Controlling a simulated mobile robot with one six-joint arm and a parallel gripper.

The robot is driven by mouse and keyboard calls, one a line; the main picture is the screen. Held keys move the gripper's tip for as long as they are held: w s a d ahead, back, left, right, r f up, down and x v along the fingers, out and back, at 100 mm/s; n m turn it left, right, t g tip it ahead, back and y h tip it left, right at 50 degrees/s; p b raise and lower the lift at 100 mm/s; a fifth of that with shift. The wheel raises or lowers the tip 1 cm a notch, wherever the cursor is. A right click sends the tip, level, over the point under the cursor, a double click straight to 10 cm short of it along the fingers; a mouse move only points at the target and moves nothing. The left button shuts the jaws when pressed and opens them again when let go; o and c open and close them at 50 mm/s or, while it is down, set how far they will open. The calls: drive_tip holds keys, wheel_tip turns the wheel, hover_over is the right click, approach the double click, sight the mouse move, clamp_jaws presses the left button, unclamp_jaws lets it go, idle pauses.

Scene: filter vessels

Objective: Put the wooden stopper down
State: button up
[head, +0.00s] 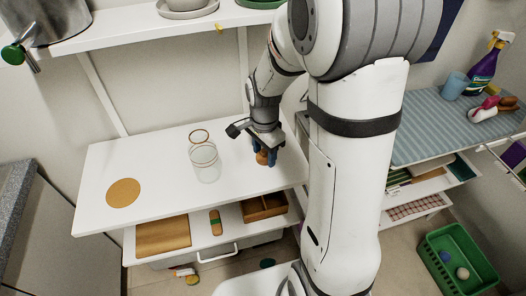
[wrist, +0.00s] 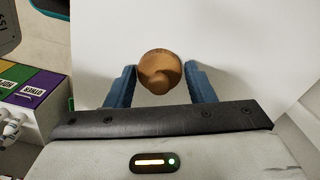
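The wooden stopper (head: 262,157) is a small round brown piece at the right part of the white table. My gripper (head: 264,155) points down over it, with one blue finger on each side. In the wrist view the stopper (wrist: 160,72) sits between the two blue fingertips (wrist: 160,78), which appear to close on its sides. I cannot tell whether its underside touches the tabletop. A clear glass vessel (head: 206,163) stands just left of my gripper. A flat round cork mat (head: 123,192) lies at the table's left.
A wooden ring (head: 199,136) shows behind the glass vessel. The white table (head: 165,160) is bare between vessel and mat. A shelf (head: 150,32) with dishes hangs above. A striped surface (head: 430,125) with bottles and a green crate (head: 455,262) are at right.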

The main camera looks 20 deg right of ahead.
sight(264, 150)
drive_tip(key=shift+o, duration=1.3)
drive_tip(key=shift+r, duration=0.1)
wheel_tip(264, 150, up, 11)
drive_tip(key=s+r+n+t, duration=0.2)
drive_tip(key=s+n, duration=1.1)
drive_tip(key=s, duration=0.1)
drive_tip(key=shift+r+n+t, duration=0.3)
drive_tip(key=shift+t, duration=0.1)
